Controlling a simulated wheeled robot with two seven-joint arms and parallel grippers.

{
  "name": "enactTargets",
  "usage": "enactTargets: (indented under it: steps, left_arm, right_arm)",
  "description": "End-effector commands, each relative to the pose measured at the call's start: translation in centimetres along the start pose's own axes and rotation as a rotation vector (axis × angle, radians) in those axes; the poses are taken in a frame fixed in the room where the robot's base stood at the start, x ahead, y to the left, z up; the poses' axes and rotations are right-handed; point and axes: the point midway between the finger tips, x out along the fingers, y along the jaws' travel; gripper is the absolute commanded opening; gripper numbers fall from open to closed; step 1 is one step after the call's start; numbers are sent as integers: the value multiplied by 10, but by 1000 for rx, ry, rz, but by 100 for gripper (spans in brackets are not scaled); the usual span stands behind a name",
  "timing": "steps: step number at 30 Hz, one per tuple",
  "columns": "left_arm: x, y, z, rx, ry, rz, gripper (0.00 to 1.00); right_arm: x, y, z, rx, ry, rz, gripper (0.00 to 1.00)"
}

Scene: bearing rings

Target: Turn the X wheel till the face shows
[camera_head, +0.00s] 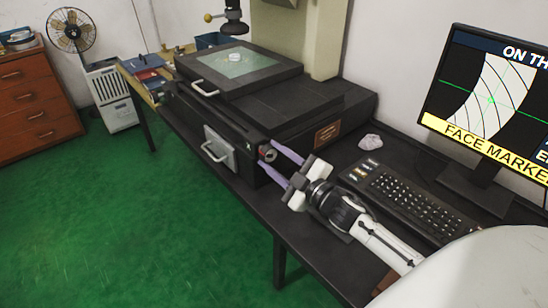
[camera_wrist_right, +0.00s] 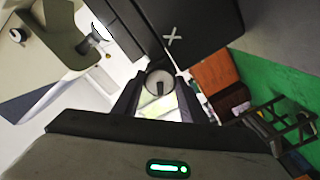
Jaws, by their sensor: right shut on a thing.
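The X wheel (camera_head: 267,155) is a small round knob on the front right corner of the black measuring machine (camera_head: 235,115). My right gripper (camera_head: 267,159) is shut on it, one purple-tipped finger on each side. In the right wrist view the wheel (camera_wrist_right: 160,80) shows as a grey disc with a dark middle pin between the fingers, below a white X mark (camera_wrist_right: 172,37). The monitor (camera_head: 490,110) shows curved black-and-white bands under a green crosshair. Its yellow strip reads "FACE MARKE..." and its top text "ON TH...", both cut off by the picture's edge. My left gripper is out of view.
A keyboard (camera_head: 410,198) and a pale crumpled lump (camera_head: 370,142) lie on the dark table right of the machine. Green floor (camera_head: 150,220) lies open in front.

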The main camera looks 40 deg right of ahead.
Motion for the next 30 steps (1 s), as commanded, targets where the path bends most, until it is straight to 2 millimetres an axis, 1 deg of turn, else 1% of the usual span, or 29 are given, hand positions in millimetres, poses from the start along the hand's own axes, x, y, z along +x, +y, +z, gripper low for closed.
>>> enactTargets:
  steps: [1, 2, 4, 5, 13, 17, 20, 27, 30]
  left_arm:
    - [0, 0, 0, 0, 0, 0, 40]
    - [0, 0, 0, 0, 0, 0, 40]
    - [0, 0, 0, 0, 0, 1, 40]
    - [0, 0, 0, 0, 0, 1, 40]
    - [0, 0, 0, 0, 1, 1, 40]
    - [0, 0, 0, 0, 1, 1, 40]
    - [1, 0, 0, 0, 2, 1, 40]
    - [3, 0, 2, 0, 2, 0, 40]
    - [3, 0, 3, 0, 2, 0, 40]
  right_arm:
    - [0, 0, 0, 1, 1, -1, 16]
    - [0, 0, 0, 1, 1, -1, 43]
    - [0, 0, 0, 1, 1, -1, 55]
    - [0, 0, 0, 1, 1, -1, 57]
    - [-1, 0, 0, 2, 0, 0, 57]
    - [-9, -1, 1, 2, -1, -1, 57]
    - [-23, -2, 1, 2, -1, -2, 57]
    - [-69, -2, 1, 2, -1, -2, 57]
    - [-84, -1, 1, 3, -2, -2, 57]
